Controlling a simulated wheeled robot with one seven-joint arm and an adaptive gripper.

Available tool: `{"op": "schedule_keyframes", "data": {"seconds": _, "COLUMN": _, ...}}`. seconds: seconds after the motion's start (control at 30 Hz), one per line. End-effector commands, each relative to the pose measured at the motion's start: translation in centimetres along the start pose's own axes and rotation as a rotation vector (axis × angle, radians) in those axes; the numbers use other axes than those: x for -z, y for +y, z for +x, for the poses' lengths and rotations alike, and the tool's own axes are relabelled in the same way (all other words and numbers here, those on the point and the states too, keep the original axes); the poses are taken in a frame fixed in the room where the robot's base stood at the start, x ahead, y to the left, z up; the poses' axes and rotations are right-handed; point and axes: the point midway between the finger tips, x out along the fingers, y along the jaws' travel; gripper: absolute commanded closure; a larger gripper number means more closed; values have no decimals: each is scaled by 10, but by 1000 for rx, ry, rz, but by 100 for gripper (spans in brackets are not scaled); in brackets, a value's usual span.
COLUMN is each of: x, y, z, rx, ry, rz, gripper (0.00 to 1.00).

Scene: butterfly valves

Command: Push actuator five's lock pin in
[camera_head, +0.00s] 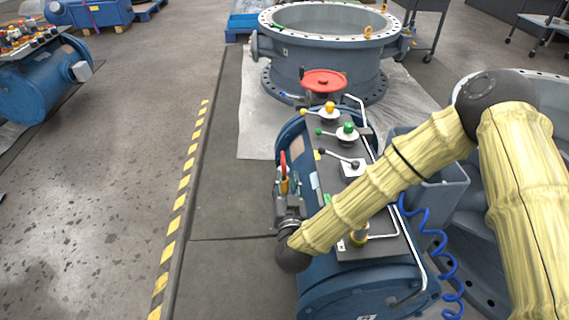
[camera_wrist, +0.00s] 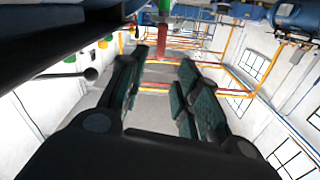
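A blue cylindrical actuator (camera_head: 325,285) carries a dark top panel with knobs and levers; no number on it is readable. My gripper (camera_head: 287,182) is at the left side of this panel, pointing away from the camera. A small upright red part (camera_head: 283,160) shows at its fingertips. In the wrist view my gripper (camera_wrist: 160,85) has its green-padded fingers apart, with nothing clearly held between them. A red part (camera_wrist: 178,32) with green near it shows beyond the fingertips. I cannot tell which part is the lock pin, nor whether my gripper touches anything.
A red handwheel (camera_head: 323,82), yellow knob (camera_head: 329,109), green knob (camera_head: 347,130) and black-knobbed lever (camera_head: 338,157) stand on the panel. A large valve ring (camera_head: 325,50) lies behind. A blue coiled hose (camera_head: 447,262) hangs at right.

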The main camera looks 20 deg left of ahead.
Motion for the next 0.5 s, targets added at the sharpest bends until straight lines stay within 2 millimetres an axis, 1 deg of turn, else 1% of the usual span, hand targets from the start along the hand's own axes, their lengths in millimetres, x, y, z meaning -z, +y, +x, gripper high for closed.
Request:
{"op": "schedule_keyframes", "data": {"seconds": 0.03, "x": 0, "y": 1, "z": 9, "rx": -2, "ry": 4, "rz": 0, "gripper": 68}}
{"op": "schedule_keyframes", "data": {"seconds": 0.3, "x": -1, "y": 1, "z": 53, "rx": -2, "ry": 3, "rz": 0, "gripper": 68}}
{"op": "schedule_keyframes", "data": {"seconds": 0.5, "x": -1, "y": 0, "z": 77, "rx": 0, "ry": 1, "rz": 0, "gripper": 68}}
